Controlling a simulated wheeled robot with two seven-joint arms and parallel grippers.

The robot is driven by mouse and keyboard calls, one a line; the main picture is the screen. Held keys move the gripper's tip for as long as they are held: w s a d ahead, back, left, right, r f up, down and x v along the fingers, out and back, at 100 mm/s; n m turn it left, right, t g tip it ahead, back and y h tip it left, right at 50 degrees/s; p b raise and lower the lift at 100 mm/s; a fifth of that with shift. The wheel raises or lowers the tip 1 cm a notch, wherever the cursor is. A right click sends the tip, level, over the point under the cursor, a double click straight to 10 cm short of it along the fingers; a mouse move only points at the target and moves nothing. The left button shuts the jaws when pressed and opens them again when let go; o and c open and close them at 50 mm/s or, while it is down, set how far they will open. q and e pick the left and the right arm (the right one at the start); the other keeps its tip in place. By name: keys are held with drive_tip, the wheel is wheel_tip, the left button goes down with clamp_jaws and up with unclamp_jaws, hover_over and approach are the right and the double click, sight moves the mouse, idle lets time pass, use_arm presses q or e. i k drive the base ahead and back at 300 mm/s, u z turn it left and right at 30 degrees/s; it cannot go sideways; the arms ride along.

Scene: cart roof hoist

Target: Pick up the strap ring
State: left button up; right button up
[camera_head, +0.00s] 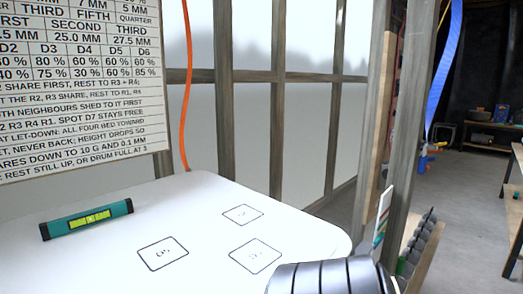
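No strap ring can be made out clearly. A blue strap (445,70) hangs at the upper right, in front of the dark room. Its lower end comes down near a small blue and red item (424,158), too small to tell whether that is a ring or whether they touch. An orange strap or cord (187,90) hangs at the left, beside the text board; its lower end goes behind the white table. Neither of my grippers is in view.
The white table (190,260) carries a teal spirit level (87,219) and several outlined squares, otherwise bare. A text board (80,90) stands behind it. A dark ribbed cylinder (330,277) blocks the bottom right. A wooden post (412,120) stands right; open floor (455,200) lies beyond.

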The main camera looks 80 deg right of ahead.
sight(422, 165)
drive_tip(key=k, duration=0.1)
drive_tip(key=z, duration=3.55)
